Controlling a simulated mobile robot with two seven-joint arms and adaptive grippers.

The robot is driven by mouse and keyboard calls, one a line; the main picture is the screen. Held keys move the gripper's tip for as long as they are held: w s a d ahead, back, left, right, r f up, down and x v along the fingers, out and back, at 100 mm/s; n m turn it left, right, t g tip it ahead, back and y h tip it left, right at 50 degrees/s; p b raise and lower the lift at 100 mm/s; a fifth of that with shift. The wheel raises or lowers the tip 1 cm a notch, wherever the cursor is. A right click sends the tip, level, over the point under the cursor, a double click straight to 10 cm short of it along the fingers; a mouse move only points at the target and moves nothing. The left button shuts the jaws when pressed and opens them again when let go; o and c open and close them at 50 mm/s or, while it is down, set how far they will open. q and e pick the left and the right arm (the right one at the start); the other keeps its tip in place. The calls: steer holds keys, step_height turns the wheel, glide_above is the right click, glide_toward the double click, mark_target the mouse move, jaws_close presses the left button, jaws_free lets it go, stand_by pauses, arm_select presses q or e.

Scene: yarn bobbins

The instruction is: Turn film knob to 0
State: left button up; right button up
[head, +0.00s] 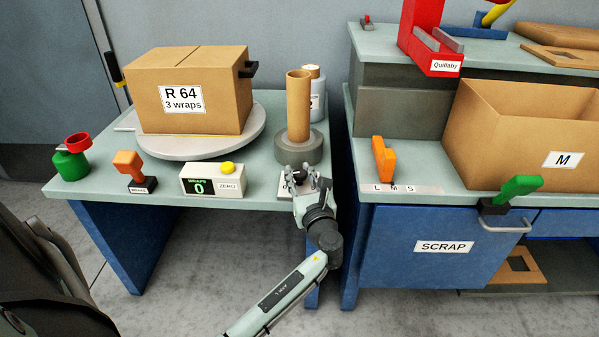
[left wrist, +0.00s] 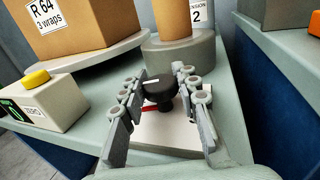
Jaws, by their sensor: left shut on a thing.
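The film knob (left wrist: 158,88) is black and round, with a white mark on its top, and sits on a pale base plate (left wrist: 165,135). A bit of red shows at its left side. My left gripper (head: 304,182) is at the right front of the left table. In the left wrist view its two fingers (left wrist: 166,84) stand on either side of the knob, shut on it. In the head view the gripper hides most of the knob; part of its plate (head: 286,190) shows. I cannot read which number the knob points to. My right gripper is not in view.
Behind the knob a cardboard tube (head: 298,105) stands on a grey round base (head: 312,147). A counter box (head: 212,181) with a yellow button reads 0. A taped carton (head: 200,75) sits on a turntable (head: 245,138). The scrap bench (head: 400,235) is to the right.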

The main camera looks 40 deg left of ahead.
mark_target(302, 178)
arm_select(q)
steer(key=shift+n+g+y, duration=0.6)
steer(key=shift+g, duration=0.1)
steer(key=o, duration=1.1)
steer(key=shift+o, duration=0.2)
steer(key=shift+s+d, duration=0.1)
steer(key=v, duration=0.7)
steer(key=shift+s+d, duration=0.1)
steer(key=shift+d, duration=0.05)
